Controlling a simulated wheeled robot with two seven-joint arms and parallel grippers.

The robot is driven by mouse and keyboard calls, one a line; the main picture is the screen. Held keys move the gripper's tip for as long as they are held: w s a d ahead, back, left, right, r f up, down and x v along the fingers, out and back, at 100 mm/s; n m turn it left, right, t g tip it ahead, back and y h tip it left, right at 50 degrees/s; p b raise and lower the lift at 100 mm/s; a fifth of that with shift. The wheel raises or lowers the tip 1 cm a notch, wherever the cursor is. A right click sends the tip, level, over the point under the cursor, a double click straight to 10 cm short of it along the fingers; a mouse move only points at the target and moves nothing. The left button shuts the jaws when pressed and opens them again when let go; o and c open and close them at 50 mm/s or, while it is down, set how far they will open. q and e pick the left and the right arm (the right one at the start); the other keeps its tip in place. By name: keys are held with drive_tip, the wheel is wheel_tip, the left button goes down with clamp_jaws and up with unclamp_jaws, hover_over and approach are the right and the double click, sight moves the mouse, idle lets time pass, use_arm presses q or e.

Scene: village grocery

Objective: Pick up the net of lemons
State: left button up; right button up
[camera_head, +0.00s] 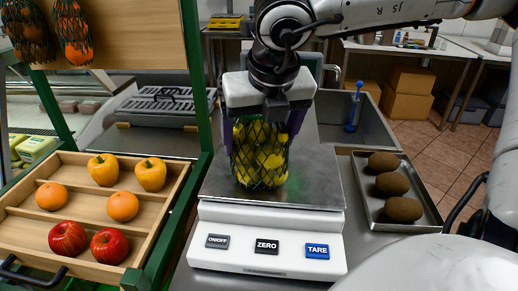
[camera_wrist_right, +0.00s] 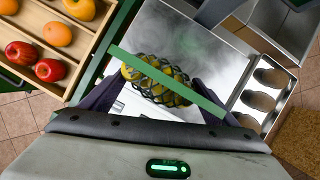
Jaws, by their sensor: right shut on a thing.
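The net of lemons (camera_head: 260,160) is a dark green mesh bag of yellow fruit. It hangs upright between the fingers of my right gripper (camera_head: 263,118), which is shut on it, over the steel plate of the white scale (camera_head: 266,215). I cannot tell whether its lower end touches the plate. In the right wrist view the net (camera_wrist_right: 158,80) lies between the two dark fingers, with a green strip crossing in front of it. My left gripper is not in view.
A wooden crate (camera_head: 18,226) with peppers, oranges and apples stands at the left, beside a green post (camera_head: 196,75). A metal tray (camera_head: 428,217) with several brown fruits is at the right. A sink (camera_head: 370,128) lies behind. More netted oranges (camera_head: 72,35) hang upper left.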

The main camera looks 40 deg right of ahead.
drive_tip(key=shift+r, duration=0.2)
wheel_tip(320, 180, up, 10)
drive_tip(key=shift+f, duration=0.1)
idle(0.7)
